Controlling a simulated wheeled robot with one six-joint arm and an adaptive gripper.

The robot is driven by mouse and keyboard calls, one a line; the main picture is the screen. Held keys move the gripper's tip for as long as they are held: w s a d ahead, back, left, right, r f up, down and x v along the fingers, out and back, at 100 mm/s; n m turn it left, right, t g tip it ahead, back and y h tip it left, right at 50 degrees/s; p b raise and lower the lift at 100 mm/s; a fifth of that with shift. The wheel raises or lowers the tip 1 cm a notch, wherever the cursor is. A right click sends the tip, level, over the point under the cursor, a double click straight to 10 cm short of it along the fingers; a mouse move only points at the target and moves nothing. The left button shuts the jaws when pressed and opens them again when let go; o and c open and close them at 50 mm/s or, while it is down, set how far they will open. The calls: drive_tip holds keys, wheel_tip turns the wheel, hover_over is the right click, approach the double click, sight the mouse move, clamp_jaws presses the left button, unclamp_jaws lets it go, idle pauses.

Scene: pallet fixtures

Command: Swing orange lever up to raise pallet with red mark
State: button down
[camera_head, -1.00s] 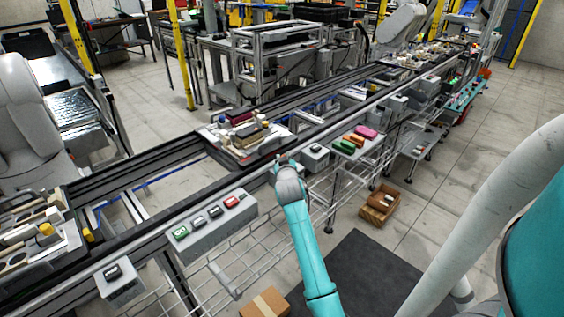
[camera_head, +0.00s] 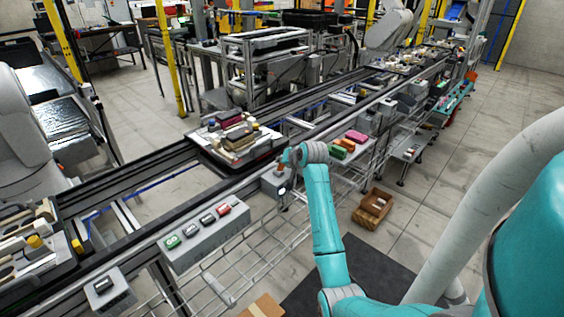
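A loaded pallet (camera_head: 240,166) sits on the conveyor near the middle, carrying dark red, cream and yellow-tipped parts. I cannot make out a separate red mark on it. A small grey box (camera_head: 272,183) is on the rail in front of it, with a bright spot on its face. A small orange-brown piece (camera_head: 281,169) stands above this box. It may be the orange lever, but it is too small to be sure. My gripper (camera_head: 283,161) is at this piece, at the end of my teal arm. Its fingers are too small and hidden to read.
A button box (camera_head: 205,238) with green and red buttons and another small box (camera_head: 108,289) line the near rail. A second loaded pallet (camera_head: 38,252) is at left. A shelf with coloured bins (camera_head: 348,147) lies right of my arm. A cardboard box (camera_head: 372,208) is on the floor.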

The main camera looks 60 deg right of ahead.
drive_tip(key=shift+d+f+y, duration=0.1)
drive_tip(key=shift+d+y, duration=0.05)
drive_tip(key=shift+y, duration=0.25)
drive_tip(key=c, duration=1)
unclamp_jaws()
drive_tip(key=v, duration=1.2)
drive_tip(key=shift+f, duration=0.1)
